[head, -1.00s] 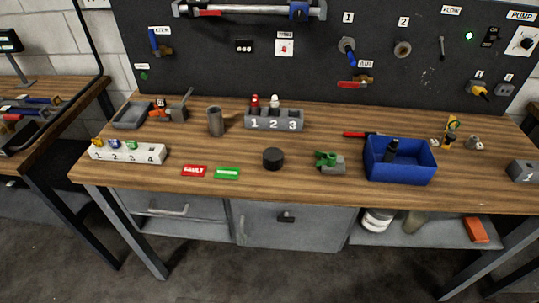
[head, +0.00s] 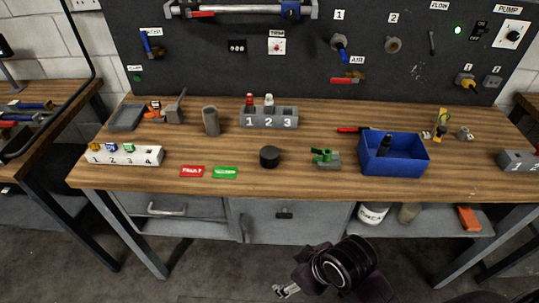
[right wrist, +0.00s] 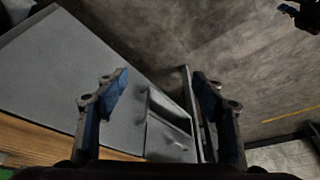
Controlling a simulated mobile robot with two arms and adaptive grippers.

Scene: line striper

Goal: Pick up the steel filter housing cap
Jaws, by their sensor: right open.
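I cannot tell for certain which piece is the steel filter housing cap. A short, dark round piece (head: 269,157) stands near the middle of the bench's front. A taller grey cylinder (head: 211,121) stands upright behind it to the left. My right gripper (head: 285,290) is low in front of the bench, well below and apart from both. In the right wrist view its fingers (right wrist: 160,75) are spread and empty, with grey cabinet fronts beyond.
The wooden bench (head: 330,188) holds a blue bin (head: 394,160), a green-handled valve (head: 325,159), a grey numbered block (head: 271,120), a white numbered rack (head: 125,156) and red (head: 192,172) and green (head: 225,173) tags. Bare wood surrounds the dark round piece.

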